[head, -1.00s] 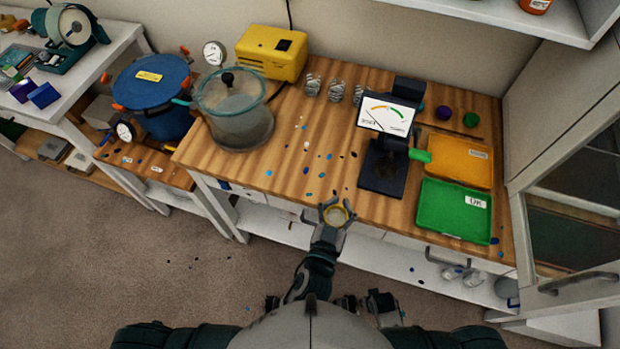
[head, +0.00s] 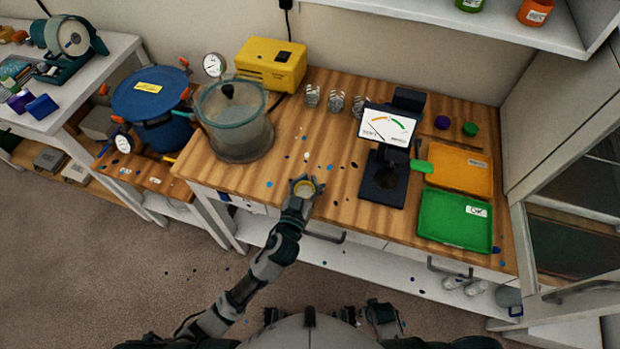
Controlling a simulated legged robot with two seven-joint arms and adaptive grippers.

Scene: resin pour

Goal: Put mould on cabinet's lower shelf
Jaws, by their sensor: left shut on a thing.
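My left gripper (head: 305,186) is shut on a small round yellowish thing (head: 302,189), which looks like the mould. It holds it over the front edge of the wooden workbench (head: 252,187); the fingers hide part of it, and its height above the bench is hard to tell. A pale cabinet (head: 550,115) stands at the far right.
The bench holds a clear pot (head: 237,130), a yellow box (head: 270,65), a dial gauge stand (head: 385,175), a green tray (head: 452,220) and an orange tray (head: 460,172). Coloured bits are scattered near the front. A wall shelf (head: 480,28) hangs above. Open floor (head: 120,260) lies at left.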

